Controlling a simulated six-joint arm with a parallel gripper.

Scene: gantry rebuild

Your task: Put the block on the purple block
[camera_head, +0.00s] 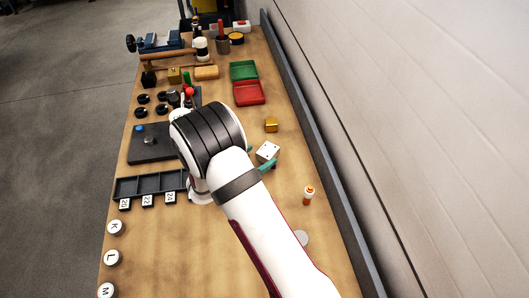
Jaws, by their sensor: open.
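A white block with dark dots (267,151) sits on the right half of the bench, just right of my arm. Teal finger-like parts, which look like my gripper (262,157), show on either side of it. The gripper is open, and most of it is hidden behind my arm. I cannot tell whether the fingers touch the white block. I cannot make out a purple block; my arm covers part of the bench. A small yellow-gold block (271,125) lies just beyond the white block.
Red tray (249,93) and green tray (243,70) lie farther back. An orange-and-white bottle (309,195) stands at right, near the raised bench edge (322,150). A dark divided tray (150,187) and round lettered discs (116,228) are at left. Bare wood shows at front left.

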